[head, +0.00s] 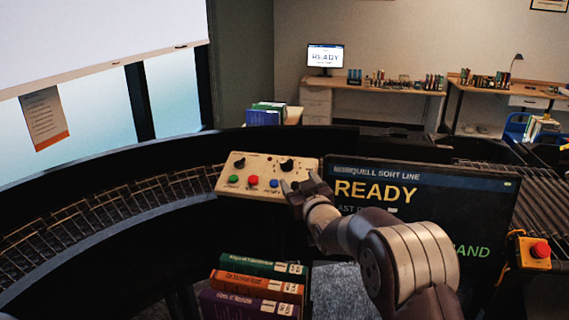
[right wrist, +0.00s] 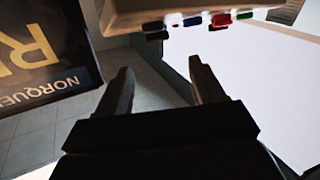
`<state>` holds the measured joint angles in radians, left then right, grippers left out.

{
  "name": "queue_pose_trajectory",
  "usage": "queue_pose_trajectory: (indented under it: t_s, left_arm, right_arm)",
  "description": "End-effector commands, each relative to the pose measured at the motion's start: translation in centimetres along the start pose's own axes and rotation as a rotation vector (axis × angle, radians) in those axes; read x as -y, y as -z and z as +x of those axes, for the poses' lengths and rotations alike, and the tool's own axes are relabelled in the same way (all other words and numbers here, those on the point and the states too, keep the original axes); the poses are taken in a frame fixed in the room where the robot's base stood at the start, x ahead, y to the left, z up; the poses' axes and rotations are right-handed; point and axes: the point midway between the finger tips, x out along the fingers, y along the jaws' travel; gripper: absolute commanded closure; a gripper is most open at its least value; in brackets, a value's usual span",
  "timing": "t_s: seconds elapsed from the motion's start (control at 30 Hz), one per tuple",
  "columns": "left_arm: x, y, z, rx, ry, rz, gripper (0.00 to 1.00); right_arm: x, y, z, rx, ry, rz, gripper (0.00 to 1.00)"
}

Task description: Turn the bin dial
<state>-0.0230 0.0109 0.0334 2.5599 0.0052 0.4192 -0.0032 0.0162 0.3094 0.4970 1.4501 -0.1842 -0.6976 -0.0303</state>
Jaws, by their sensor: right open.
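The cream control panel (head: 262,173) stands in the middle of the head view. It carries two black dials, a left one (head: 239,162) and a larger right one (head: 287,165); I cannot read which is the bin dial. Green (head: 233,179), red (head: 253,180) and blue (head: 273,183) buttons sit along its front. My right gripper (head: 299,187) is at the panel's front right corner, just below the right dial. In the right wrist view the gripper (right wrist: 160,68) is open and empty, with the panel (right wrist: 175,8) beyond its fingertips. My left gripper is out of view.
A screen (head: 385,190) reading READY stands right of the panel, behind my right arm. Several books (head: 257,285) are stacked below the panel. A curved roller track (head: 90,220) runs at left. A red stop button (head: 541,250) is at far right.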

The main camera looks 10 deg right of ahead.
Motion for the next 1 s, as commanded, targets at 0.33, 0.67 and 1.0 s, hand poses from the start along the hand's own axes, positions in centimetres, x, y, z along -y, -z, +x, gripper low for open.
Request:
queue_pose_trajectory:
  t_s: [0.33, 0.67, 1.0]
  left_arm:
    - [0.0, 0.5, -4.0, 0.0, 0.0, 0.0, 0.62]
    - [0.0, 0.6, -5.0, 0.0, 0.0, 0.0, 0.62]
    - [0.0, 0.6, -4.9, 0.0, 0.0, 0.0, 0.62]
  right_arm:
    - [-0.1, 0.4, 7.4, 0.003, 0.0, 0.001, 0.32]
    - [0.0, 0.0, 10.2, 0.004, 0.0, 0.0, 0.32]
    - [0.0, -0.1, 10.3, 0.003, 0.0, 0.001, 0.55]
